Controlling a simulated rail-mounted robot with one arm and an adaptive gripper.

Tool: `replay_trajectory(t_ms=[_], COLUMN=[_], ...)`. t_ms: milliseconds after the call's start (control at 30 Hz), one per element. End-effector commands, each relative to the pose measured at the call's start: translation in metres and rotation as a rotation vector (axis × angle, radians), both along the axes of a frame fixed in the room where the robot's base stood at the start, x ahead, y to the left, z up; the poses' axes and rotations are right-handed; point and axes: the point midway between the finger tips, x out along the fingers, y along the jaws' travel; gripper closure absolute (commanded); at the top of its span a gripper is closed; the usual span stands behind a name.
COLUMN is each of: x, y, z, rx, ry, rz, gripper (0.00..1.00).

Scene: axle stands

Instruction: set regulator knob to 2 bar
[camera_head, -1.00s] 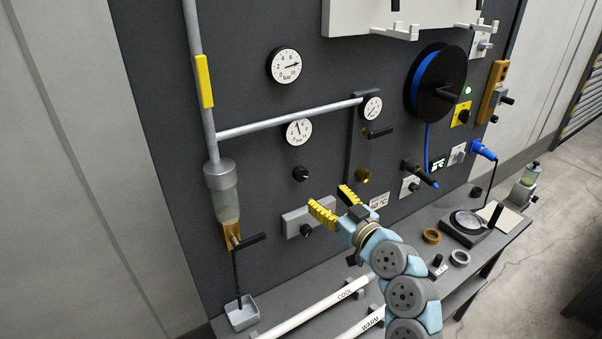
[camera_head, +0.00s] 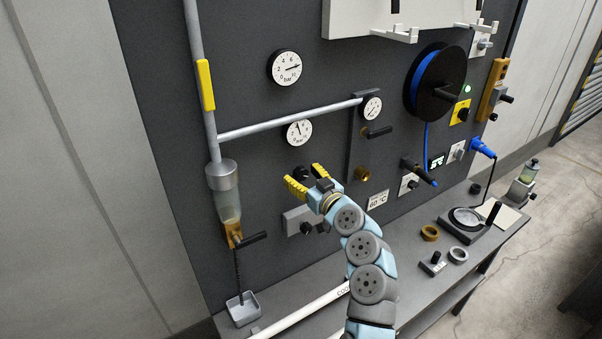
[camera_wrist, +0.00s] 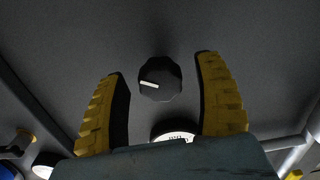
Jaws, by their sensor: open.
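The regulator knob (camera_wrist: 159,78) is a black faceted knob with a white pointer line, mounted on the dark panel. In the wrist view it lies between and beyond the two yellow fingers of my gripper (camera_wrist: 162,95), with clear gaps on both sides. In the head view the knob (camera_head: 301,172) shows just behind the fingertips. My gripper (camera_head: 305,180) is open and empty. The gauge (camera_head: 299,132) above the knob has a white face marked in bar. It shows partly in the wrist view (camera_wrist: 173,131), cut off by my gripper body.
Another gauge (camera_head: 285,68) hangs higher up. A grey plate (camera_head: 292,217) with a black knob sits below my gripper. A brass fitting (camera_head: 362,173) and a black lever (camera_head: 378,132) are to the right. A pale pipe (camera_head: 290,120) crosses the panel above.

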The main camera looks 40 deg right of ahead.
Motion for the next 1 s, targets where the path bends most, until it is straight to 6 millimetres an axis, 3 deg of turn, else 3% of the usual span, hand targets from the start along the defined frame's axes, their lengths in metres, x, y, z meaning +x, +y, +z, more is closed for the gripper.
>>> replay_trajectory(t_ms=[467, 567, 700, 1000], x=[0.0071, 0.0071, 0.007, 0.0071], y=[-0.0012, -0.0012, -0.0012, -0.001], z=[-0.0007, -0.0005, -0.0004, -0.0007], rx=[0.0, -0.001, -0.001, 0.006], ry=[0.001, 0.001, 0.001, 0.0], rz=[-0.001, -0.001, -0.001, 0.0], gripper=[0.31, 0.55, 0.95, 0.96])
